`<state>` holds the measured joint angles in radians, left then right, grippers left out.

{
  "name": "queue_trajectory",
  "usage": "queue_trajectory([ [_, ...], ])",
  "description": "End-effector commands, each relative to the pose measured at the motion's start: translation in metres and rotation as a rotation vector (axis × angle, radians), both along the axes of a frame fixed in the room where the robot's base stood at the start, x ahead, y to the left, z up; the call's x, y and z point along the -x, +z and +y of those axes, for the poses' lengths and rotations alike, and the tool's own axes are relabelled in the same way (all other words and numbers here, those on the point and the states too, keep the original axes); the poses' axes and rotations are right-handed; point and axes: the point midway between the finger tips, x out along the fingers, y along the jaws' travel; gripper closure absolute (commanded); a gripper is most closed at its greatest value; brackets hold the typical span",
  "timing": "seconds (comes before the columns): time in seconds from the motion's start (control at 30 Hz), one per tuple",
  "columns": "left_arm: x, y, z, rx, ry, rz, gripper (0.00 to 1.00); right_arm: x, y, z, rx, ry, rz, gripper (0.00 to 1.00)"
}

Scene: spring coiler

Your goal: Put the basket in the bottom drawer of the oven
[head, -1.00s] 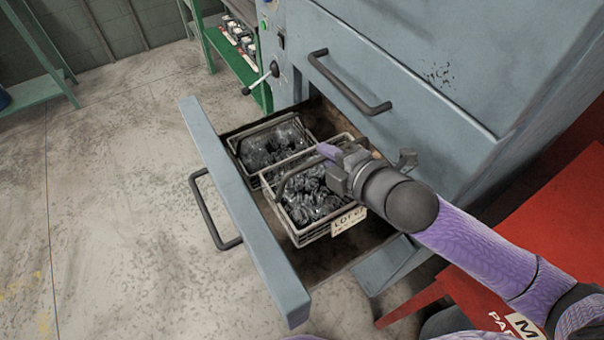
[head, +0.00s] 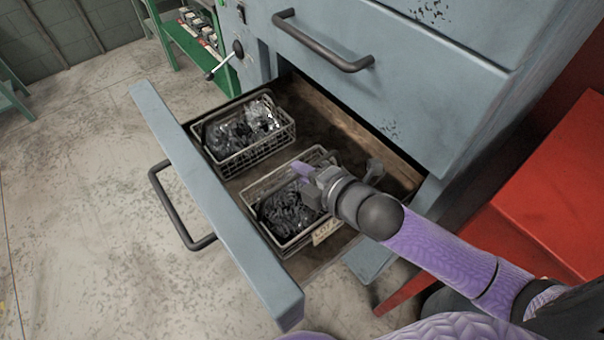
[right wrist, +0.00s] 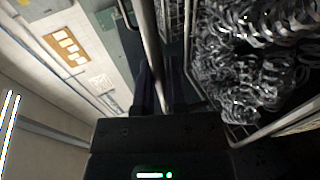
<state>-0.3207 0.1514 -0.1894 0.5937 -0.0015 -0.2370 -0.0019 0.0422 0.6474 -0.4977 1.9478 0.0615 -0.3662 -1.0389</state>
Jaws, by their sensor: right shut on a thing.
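The oven's bottom drawer (head: 212,196) is pulled out, with its front panel to the left. A wire basket of dark metal coils (head: 300,241) with a tag on its side is inside the near part of the drawer. I cannot tell whether it rests on the drawer floor. My right gripper (head: 304,180) is shut on this basket's handle. In the right wrist view the handle bar (right wrist: 150,40) runs between the fingers, with the coils (right wrist: 250,75) to the right. My left gripper is not in view.
A second wire basket of coils (head: 262,152) sits in the drawer's far part, with a gap between the two. The oven body (head: 430,110) and its upper handle (head: 322,42) stand above. A red cabinet (head: 540,200) is at the right. Open floor (head: 80,170) lies left.

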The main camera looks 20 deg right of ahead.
Motion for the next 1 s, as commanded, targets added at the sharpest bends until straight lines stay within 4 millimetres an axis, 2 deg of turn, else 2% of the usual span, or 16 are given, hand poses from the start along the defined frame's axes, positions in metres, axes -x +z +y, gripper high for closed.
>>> queue_trajectory([
  [0.2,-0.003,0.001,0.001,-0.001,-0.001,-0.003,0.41,0.0,0.001,0.0,-0.001,0.0,-0.001,1.0],
  [0.23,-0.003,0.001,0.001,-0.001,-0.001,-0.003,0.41,0.0,0.0,0.0,0.0,0.0,0.002,0.82],
  [0.4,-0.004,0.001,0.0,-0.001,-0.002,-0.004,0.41,0.0,0.0,0.0,0.0,0.0,0.002,0.49],
  [0.73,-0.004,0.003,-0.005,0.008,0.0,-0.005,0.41,0.004,0.004,-0.002,0.001,-0.001,0.003,0.49],
  [0.87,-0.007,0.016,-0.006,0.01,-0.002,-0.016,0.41,0.026,0.015,-0.012,0.003,-0.001,0.005,0.49],
  [1.0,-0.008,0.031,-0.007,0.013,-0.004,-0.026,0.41,0.059,0.029,-0.027,0.002,-0.001,0.006,0.49],
])
